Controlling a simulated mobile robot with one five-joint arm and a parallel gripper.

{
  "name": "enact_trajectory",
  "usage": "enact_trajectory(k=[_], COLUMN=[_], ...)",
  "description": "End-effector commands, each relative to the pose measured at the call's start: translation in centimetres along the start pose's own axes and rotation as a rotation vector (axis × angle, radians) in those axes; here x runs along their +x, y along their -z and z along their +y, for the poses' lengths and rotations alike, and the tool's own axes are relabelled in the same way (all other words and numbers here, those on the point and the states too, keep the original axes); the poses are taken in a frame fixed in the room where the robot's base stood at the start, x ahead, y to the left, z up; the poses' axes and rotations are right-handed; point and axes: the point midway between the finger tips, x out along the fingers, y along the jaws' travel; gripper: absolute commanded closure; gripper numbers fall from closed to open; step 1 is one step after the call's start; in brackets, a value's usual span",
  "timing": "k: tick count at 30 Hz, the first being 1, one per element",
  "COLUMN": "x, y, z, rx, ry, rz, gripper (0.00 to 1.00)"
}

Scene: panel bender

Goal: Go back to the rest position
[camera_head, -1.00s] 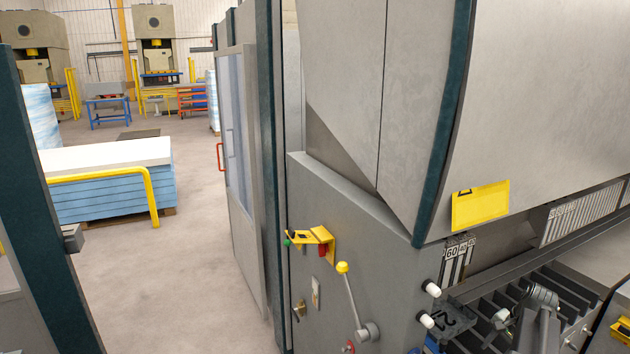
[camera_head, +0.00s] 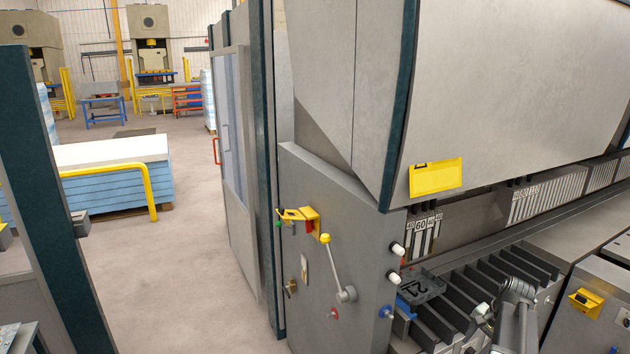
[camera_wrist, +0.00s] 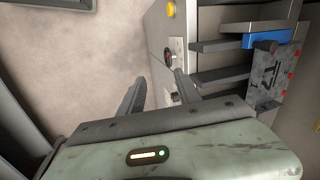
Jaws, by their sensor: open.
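My gripper shows in the wrist view (camera_wrist: 160,88), with its two dark fingers apart and nothing between them. Behind the fingers are pale floor and the side of a grey machine body (camera_wrist: 178,25) with a yellow button and a dark round knob. In the head view, part of my arm shows at the lower right, in front of the machine's dark slotted rack; the fingertips cannot be made out clearly there. A dark marked plate (camera_head: 422,288) lies at the left end of the rack. No held object shows.
The grey panel bender (camera_head: 335,240) fills the right, with a lever (camera_head: 335,262) and white knobs on its side. A dark green post (camera_head: 50,200) stands at left. A blue sheet stack (camera_head: 110,182) sits behind a yellow rail (camera_head: 150,190). Floor (camera_head: 190,270) between is clear.

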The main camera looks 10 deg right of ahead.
Motion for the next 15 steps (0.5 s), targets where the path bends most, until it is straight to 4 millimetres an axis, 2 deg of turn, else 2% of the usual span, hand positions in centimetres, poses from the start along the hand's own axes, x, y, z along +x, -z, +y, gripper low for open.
enact_trajectory(k=[5,8,11,14,15], x=[1.7,2.9,4.1,5.6,6.3], y=[-2.6,-5.0,-8.0,-12.1,-14.3], z=[-3.8,-6.4,-9.1,-12.1,-13.3], rx=[-0.07,-0.121,-0.183,-0.262,-0.303], ry=[0.0,-0.001,-0.004,-0.013,-0.018], rz=[-0.018,-0.031,-0.045,-0.062,-0.07], gripper=[0.6,0.6,0.6,0.6,0.6])
